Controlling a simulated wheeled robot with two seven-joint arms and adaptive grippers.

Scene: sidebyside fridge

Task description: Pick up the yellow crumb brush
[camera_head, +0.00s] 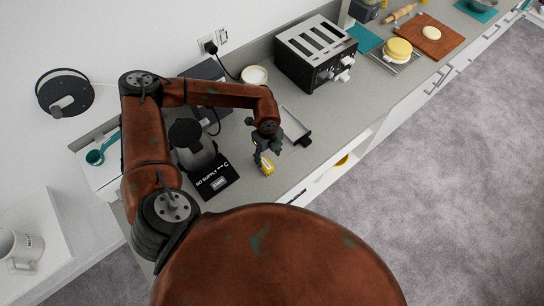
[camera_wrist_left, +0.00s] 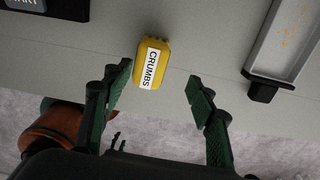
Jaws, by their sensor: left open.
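The yellow crumb brush (camera_head: 267,167) lies on the grey counter near its front edge. In the left wrist view the brush (camera_wrist_left: 163,62) shows a white label reading "CRUMBS". My left gripper (camera_head: 266,153) is just above the brush in the head view. In the left wrist view the left gripper (camera_wrist_left: 160,88) has its two green fingers wide apart, and the brush shows between and beyond the fingertips. Nothing is held. My right gripper is not in view.
A long metal tray with a black handle (camera_head: 296,126) lies right of the brush. A coffee machine (camera_head: 212,178) stands left of it. A toaster (camera_head: 316,54) and white bowl (camera_head: 254,76) stand farther back. The counter around the brush is clear.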

